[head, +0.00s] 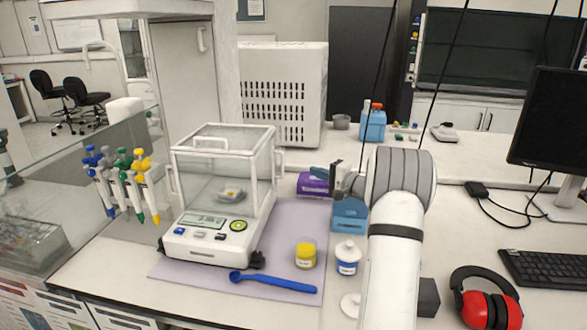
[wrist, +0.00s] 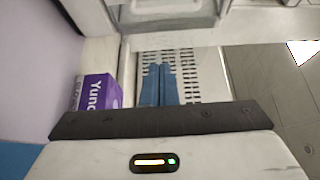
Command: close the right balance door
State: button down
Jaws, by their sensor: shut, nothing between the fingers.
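The white balance (head: 205,245) with its clear glass draft shield stands on a mauve mat, left of centre in the head view. Its right side faces my gripper, and a white door handle (head: 280,161) sits near the rear of that side. How far the right door stands open is hard to tell through the glass. My gripper (head: 337,172) is right of the balance, apart from it, pointing left. In the wrist view its blue fingers (wrist: 159,68) are together, shut and empty. A white framed part at the top edge there (wrist: 160,18) looks like the balance's side.
A purple box (head: 312,184) and a blue box (head: 349,216) lie near my gripper. A yellow-lidded jar (head: 305,255), a white bottle (head: 347,257) and a blue spoon (head: 275,284) are in front. A perforated white cabinet (head: 284,95) stands behind; pipettes (head: 123,185) hang left.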

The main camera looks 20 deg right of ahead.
jog(key=w+a+p, duration=0.3)
jog(key=w+a, duration=0.3)
jog(key=shift+a, duration=0.35)
dwell(0.4)
